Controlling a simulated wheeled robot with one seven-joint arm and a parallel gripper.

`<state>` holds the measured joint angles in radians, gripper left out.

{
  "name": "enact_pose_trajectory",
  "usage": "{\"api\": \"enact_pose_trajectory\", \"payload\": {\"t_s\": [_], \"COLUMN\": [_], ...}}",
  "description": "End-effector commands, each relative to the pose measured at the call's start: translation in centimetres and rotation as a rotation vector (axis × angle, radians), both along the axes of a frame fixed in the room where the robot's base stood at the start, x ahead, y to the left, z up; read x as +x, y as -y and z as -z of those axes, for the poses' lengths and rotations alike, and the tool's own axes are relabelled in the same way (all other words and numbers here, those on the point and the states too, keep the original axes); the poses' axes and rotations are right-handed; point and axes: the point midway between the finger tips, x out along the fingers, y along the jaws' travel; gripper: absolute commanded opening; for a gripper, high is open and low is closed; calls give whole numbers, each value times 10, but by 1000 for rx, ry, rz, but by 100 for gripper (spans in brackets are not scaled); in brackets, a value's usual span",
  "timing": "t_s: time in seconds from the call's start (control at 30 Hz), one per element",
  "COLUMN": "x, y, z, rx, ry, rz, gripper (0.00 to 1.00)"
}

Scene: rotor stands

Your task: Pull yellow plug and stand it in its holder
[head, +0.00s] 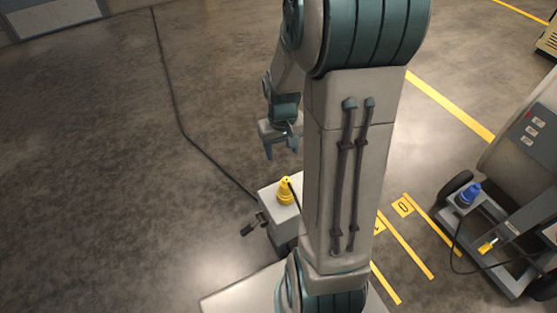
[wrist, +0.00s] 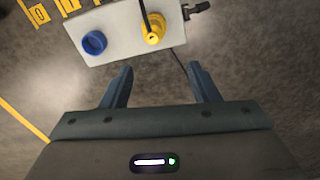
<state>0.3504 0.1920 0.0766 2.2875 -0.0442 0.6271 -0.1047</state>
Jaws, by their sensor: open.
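The yellow plug (head: 285,191) sits upright on top of a light grey box (head: 270,200) in the head view. In the wrist view the yellow plug (wrist: 153,30) is near the right end of the box (wrist: 113,51), with a blue round cap (wrist: 94,43) to its left. My gripper (head: 281,151) is open and empty, above the box and apart from the plug. In the wrist view its two fingers (wrist: 161,76) point toward the box, with the plug just beyond them. I cannot tell which thing is the plug's holder.
A black cable (head: 187,137) runs across the floor to the box, which has a black connector (head: 252,228) on its side. At right a wheeled cart (head: 510,262) carries a blue plug (head: 468,193) and a yellow handle (head: 488,246). Open floor lies left.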

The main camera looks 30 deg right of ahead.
Motion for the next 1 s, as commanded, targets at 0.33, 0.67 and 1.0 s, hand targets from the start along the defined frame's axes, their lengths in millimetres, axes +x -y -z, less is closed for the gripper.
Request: {"api": "enact_pose_trajectory", "payload": {"t_s": [0.33, 0.67, 1.0], "x": [8, 8, 8], "y": [20, 20, 19], "z": [73, 101, 151], "rx": [21, 21, 22], "ry": [-32, -32, -33], "rz": [21, 20, 20], "gripper": [55, 55, 55]}}
